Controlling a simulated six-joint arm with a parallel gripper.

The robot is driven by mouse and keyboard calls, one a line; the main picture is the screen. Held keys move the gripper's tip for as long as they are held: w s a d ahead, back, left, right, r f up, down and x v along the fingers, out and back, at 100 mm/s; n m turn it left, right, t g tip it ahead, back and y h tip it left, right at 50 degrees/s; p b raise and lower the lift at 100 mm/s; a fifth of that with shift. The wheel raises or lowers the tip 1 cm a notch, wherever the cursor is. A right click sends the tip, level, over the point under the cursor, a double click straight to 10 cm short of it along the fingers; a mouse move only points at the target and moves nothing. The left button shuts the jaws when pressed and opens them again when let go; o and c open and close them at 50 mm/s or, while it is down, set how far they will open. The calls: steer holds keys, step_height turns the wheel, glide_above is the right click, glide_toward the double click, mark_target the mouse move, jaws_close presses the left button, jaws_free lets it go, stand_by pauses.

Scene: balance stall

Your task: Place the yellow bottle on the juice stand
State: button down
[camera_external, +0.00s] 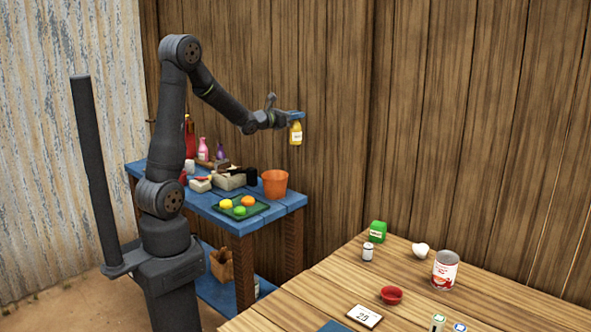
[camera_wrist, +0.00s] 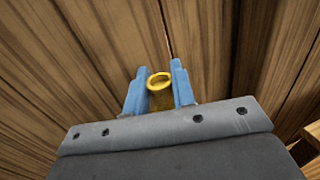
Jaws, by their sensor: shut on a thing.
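The yellow bottle (camera_external: 296,134) hangs upright in the air from my gripper (camera_external: 297,117), in front of the wooden wall and above the gap between the blue table and the wooden table. In the wrist view, the blue fingers of my gripper (camera_wrist: 158,88) close on both sides of the yellow bottle (camera_wrist: 160,98), and its round open-looking top shows between them. I cannot tell for certain which thing is the juice stand; the blue table (camera_external: 238,222) holds several bottles at its back.
On the blue table stand an orange pot (camera_external: 275,183) and a dark tray (camera_external: 257,209) with coloured round pieces. The wooden table (camera_external: 330,287) carries a green box (camera_external: 377,231), a red bowl (camera_external: 391,295), a tin can (camera_external: 445,269) and a number card (camera_external: 364,316). Bare wood lies between them.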

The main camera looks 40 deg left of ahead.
steer(key=a+n+y, duration=0.2)
steer(key=a+y, duration=0.1)
steer(key=a, duration=3.2)
steer(key=s+a+f+y, duration=0.1)
steer(key=s+a, duration=0.6)
steer(key=a, duration=0.5)
step_height(320, 180, down, 18)
steer(key=shift+w+n+t, duration=0.25)
steer(key=shift+n+t, duration=0.05)
steer(key=shift+n, duration=0.1)
steer(key=shift+f, duration=0.5)
steer(key=c, duration=1.1)
jaws_free()
steer(key=shift+c, duration=0.2)
